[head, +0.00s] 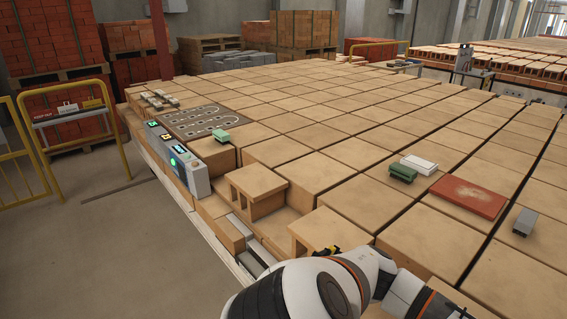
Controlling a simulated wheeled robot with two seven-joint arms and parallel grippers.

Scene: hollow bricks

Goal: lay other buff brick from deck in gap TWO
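A buff hollow brick (257,181) stands raised near the deck's left edge, its opening facing the front. A second buff hollow brick (322,228) sits nearer to me, partly hidden by my white and black arm. A sunken gap (285,222) lies between these two bricks. Another low step (211,207) lies left of the first brick. No label TWO is readable, so I cannot tell which gap bears it. My arm covers the bottom middle. No gripper fingers can be made out; a small black and yellow part shows above the arm.
A grey control box (187,172) with a green light stands at the deck's left edge.

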